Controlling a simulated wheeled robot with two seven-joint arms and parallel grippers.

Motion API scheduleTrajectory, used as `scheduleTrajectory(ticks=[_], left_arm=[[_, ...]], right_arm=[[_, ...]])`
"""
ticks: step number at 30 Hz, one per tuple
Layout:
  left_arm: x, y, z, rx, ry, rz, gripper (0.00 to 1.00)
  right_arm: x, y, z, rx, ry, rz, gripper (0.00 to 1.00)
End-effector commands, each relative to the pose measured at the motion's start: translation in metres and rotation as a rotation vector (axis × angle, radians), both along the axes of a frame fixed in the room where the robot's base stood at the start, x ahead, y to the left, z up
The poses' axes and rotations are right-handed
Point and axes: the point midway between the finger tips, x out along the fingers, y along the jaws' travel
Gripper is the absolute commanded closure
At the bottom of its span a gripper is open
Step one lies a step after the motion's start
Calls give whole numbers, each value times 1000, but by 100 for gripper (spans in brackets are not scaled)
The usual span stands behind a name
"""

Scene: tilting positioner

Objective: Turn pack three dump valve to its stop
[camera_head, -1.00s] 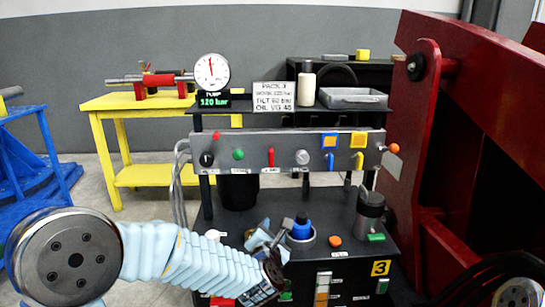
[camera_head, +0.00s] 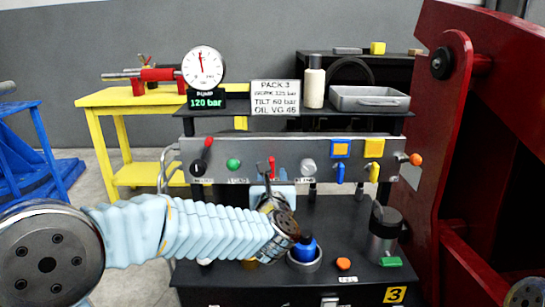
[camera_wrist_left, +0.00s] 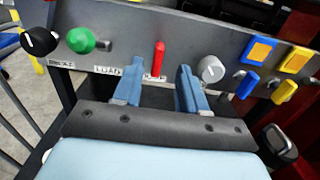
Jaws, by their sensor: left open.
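The valve panel (camera_head: 235,155) carries a red lever (camera_head: 272,166) near its middle, probably the dump valve; its label is too small to read surely. In the left wrist view the red lever (camera_wrist_left: 158,59) stands upright. My left gripper (camera_head: 272,187) is just in front of the panel, partly hidden by its own wrist. In the wrist view its blue fingers (camera_wrist_left: 158,76) are open, one on each side of the red lever's line. Nothing is held, and I cannot tell whether the fingers touch the lever. My right gripper is not in view.
A green knob (camera_wrist_left: 80,40) and black knob (camera_wrist_left: 39,42) lie left of the red lever. A silver knob (camera_wrist_left: 210,69) and a blue lever (camera_wrist_left: 247,85) lie right. A red frame (camera_head: 440,150) bounds the right.

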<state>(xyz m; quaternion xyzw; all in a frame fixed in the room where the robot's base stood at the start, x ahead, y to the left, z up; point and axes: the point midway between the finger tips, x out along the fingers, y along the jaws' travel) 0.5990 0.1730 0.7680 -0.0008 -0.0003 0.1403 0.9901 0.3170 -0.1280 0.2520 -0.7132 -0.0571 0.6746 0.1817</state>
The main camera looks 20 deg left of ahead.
Motion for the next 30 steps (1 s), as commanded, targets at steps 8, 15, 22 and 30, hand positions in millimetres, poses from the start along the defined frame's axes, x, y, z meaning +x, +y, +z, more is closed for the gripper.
scheduleTrajectory(ticks=[8, 15, 22, 30], left_arm=[[63, 18, 2, 2, 2, 1, 58], [94, 27, 1, 2, 1, 0, 58], [100, 29, 0, 2, 1, -1, 58], [100, 28, 0, 2, 1, -1, 78]], right_arm=[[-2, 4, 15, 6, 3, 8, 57], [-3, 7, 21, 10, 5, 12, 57], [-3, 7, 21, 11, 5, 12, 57], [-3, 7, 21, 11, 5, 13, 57]])
